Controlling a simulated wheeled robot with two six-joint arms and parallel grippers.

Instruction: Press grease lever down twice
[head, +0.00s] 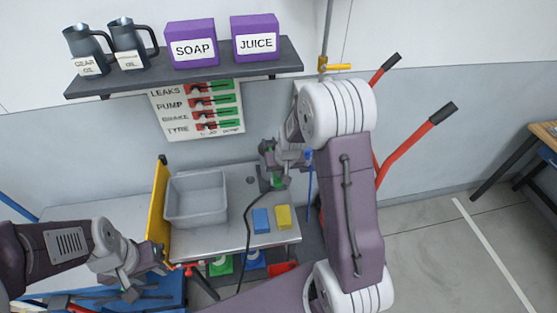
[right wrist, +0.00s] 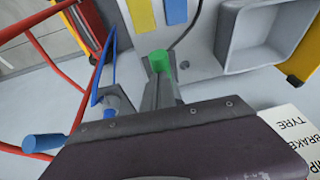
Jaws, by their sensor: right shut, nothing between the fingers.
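My right gripper (head: 274,183) is shut and empty, over the back right corner of the grey bench. A green knob or cap (right wrist: 160,60) shows right at its fingertips in the right wrist view; I cannot tell whether they touch. I cannot make out for certain which part is the grease lever. A blue handle (right wrist: 45,141) and a thin blue frame (right wrist: 105,62) are left of the fingers in that view. My left gripper (head: 129,292) hangs at lower left, left of the yellow panel; its finger opening is unclear.
A grey bin (head: 196,219), a blue block (head: 261,221) and a yellow block (head: 284,217) are on the bench (head: 233,183). A black hose (head: 246,240) crosses it. A shelf (head: 120,81) is above. Red rails with black grips (head: 418,139) stand right.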

